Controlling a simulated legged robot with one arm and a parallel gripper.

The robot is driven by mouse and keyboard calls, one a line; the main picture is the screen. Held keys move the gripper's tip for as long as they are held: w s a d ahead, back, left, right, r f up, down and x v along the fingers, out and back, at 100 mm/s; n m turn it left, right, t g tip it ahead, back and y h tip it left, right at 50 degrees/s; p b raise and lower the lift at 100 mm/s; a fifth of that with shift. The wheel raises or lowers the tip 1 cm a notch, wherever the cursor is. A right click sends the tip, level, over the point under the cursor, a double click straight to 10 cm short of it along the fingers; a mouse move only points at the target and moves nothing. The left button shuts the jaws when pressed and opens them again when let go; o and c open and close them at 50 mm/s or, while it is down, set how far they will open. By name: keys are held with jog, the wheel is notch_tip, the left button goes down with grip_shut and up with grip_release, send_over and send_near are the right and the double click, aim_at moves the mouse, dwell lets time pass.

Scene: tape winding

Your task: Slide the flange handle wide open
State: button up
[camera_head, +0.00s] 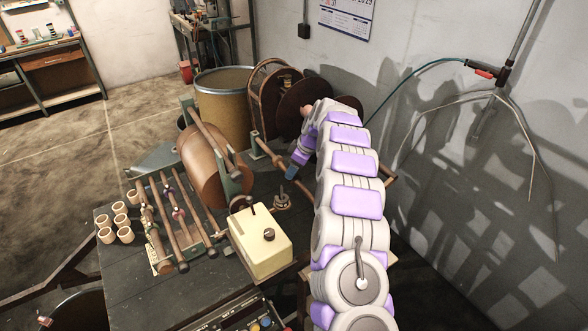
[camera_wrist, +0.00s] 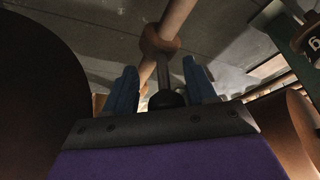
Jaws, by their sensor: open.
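In the wrist view, the handle (camera_wrist: 190,73) is a thin grey rod that rises to a brown collar on a brown bar (camera_wrist: 178,15). A dark round knob (camera_wrist: 166,98) sits at its near end. My gripper (camera_wrist: 161,72) is open, with one blue finger on each side of the handle and knob. I cannot tell whether either finger touches them. In the head view, my gripper (camera_head: 291,173) is low beside the machine, near a brown bar (camera_head: 268,152) and left of my arm. The handle itself is hard to make out there. Dark brown flange discs (camera_head: 301,106) stand behind.
A large copper-brown roll (camera_head: 207,165) stands left of my gripper. A cream box (camera_head: 260,241) with a dark knob and a small spindle (camera_head: 282,202) are nearer. Rods and several small cores (camera_head: 121,219) lie on the left of the bench. A grey wall (camera_head: 440,120) is to the right.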

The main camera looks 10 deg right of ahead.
jog(key=p+v, duration=0.3)
jog(key=v, duration=1.3)
jog(key=shift+r, duration=0.2)
jog(key=s+a+r+m+g, duration=0.1)
jog(key=s+a+r, duration=0.2)
jog(key=s, duration=0.5)
jog(key=s+a+r+m+g, duration=0.1)
jog(key=s+a+r+m, duration=0.15)
jog(key=s, duration=0.55)
jog(key=s+a+r+m+g, duration=0.1)
jog(key=s+a+r, duration=0.1)
jog(key=s+a, duration=0.35)
jog(key=s+d+f+m+h, duration=0.1)
jog(key=s+f+m, duration=0.1)
jog(key=s, duration=0.8)
jog(key=s+d+f+m+g+h, duration=0.1)
jog(key=s+d+m, duration=0.1)
jog(key=s, duration=0.9)
jog(key=s+d+f+m+h, duration=0.1)
jog(key=s+d+f+m, duration=0.1)
jog(key=s, duration=0.9)
jog(key=shift+s+f+m+h, duration=0.25)
jog(key=shift+f+m+h, duration=0.05)
jog(key=shift+m+h, duration=0.1)
